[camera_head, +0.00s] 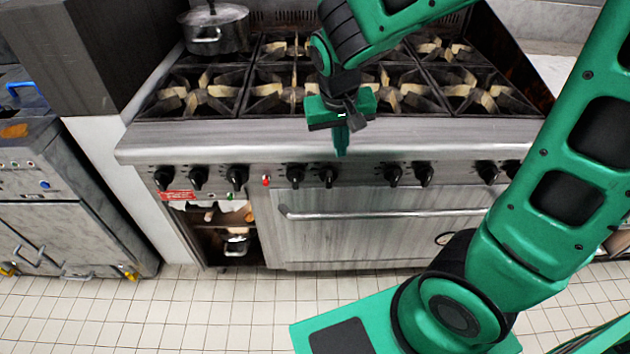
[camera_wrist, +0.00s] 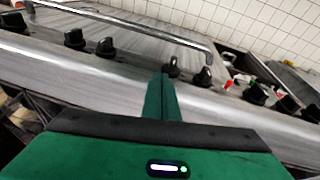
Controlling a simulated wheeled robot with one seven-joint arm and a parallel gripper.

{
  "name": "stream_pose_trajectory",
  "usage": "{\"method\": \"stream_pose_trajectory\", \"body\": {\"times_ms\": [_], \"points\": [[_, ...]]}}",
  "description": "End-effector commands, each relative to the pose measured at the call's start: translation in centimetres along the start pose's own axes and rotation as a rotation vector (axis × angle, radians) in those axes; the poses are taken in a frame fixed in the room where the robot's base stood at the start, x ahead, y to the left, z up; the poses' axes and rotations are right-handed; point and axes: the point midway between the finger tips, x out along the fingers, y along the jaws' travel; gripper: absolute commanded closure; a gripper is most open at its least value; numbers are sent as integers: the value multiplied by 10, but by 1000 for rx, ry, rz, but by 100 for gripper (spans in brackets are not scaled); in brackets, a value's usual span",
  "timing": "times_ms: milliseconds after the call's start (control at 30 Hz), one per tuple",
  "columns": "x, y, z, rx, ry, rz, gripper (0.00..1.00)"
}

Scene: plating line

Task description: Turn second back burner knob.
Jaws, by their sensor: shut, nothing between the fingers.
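A row of black knobs runs along the stove's front panel; no label tells me which is the second back burner knob. Nearest my gripper (camera_head: 341,143) are a pair: the right knob (camera_head: 328,177) and the left knob (camera_head: 296,177). The gripper is shut and empty, fingers pointing down above and slightly right of the right knob. In the wrist view, the closed fingers (camera_wrist: 161,88) appear just beside that same knob (camera_wrist: 173,67), with the other (camera_wrist: 203,77) farther right. I cannot tell whether the fingers touch it.
The steel front ledge (camera_head: 220,140) lies below the burner grates. A lidded pot (camera_head: 215,30) stands at the back left. The oven handle (camera_head: 390,213) runs under the knobs. A red indicator (camera_head: 266,180) sits left of the pair. More knobs (camera_head: 393,175) lie to the right.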

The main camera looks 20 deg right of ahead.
Motion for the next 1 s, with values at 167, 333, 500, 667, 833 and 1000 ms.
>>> {"method": "stream_pose_trajectory", "body": {"times_ms": [167, 333, 500, 667, 833, 1000], "points": [[23, -36, 0, 49, -11, 129, 100], [36, -65, 3, 96, 27, 239, 100], [45, -91, 8, 138, 88, 331, 100], [48, -107, 12, 167, 141, 380, 100], [53, -110, 13, 180, 163, 399, 100], [71, -101, 10, 183, 162, 401, 100]]}}
